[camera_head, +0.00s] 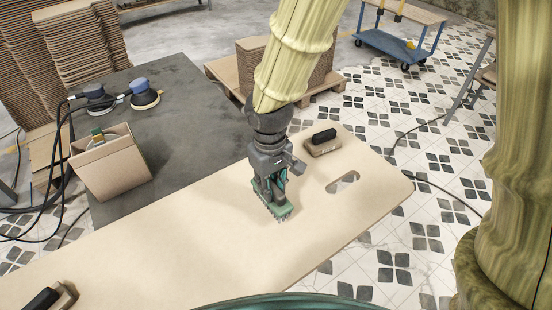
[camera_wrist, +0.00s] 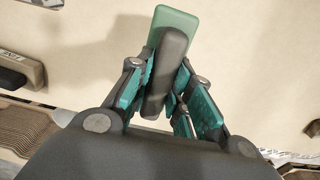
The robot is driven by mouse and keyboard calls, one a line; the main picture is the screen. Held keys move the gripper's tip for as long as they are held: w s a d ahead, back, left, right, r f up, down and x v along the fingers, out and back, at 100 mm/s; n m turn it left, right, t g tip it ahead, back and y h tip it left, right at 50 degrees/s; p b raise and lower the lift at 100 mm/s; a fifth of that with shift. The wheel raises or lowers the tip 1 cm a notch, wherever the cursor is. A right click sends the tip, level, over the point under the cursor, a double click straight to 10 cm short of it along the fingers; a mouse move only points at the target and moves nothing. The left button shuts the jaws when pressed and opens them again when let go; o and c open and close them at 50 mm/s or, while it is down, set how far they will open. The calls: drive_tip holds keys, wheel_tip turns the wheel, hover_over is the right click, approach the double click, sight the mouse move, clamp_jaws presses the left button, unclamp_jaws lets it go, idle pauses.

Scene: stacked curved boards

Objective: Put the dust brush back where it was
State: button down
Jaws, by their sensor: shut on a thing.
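The dust brush (camera_head: 283,212) has a green body, a dark grey handle and pale bristles. My gripper (camera_head: 268,186) points down over the pale board (camera_head: 215,235) and is shut on the brush's handle. The brush is at or just above the board surface; I cannot tell whether the bristles touch it. In the wrist view, the brush (camera_wrist: 178,24) reaches out beyond the teal finger pads of my gripper (camera_wrist: 158,82), its handle between them. The handle is partly hidden by my fingers in the head view.
Another black-handled block (camera_head: 44,299) is at lower left. A cardboard box (camera_head: 110,172) and corded sanders (camera_head: 143,94) stand on the grey surface. Board around the brush is clear.

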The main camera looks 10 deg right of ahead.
drive_tip(key=shift+w+d+f+p, duration=0.65)
drive_tip(key=shift+w+f+p, duration=0.15)
drive_tip(key=shift+w, duration=1.25)
drive_tip(key=shift+w+d+f+p, duration=0.65)
drive_tip(key=shift+w+f+p, duration=0.2)
drive_tip(key=shift+w, duration=1.2)
drive_tip(key=shift+w+d+f+p, duration=0.65)
drive_tip(key=shift+w+f+p, duration=0.15)
drive_tip(key=shift+w, duration=1.25)
drive_tip(key=shift+f, duration=0.15)
drive_tip(key=c, duration=1.3)
unclamp_jaws()
drive_tip(key=shift+r+b, duration=1.6)
drive_tip(key=shift+r, duration=4.6)
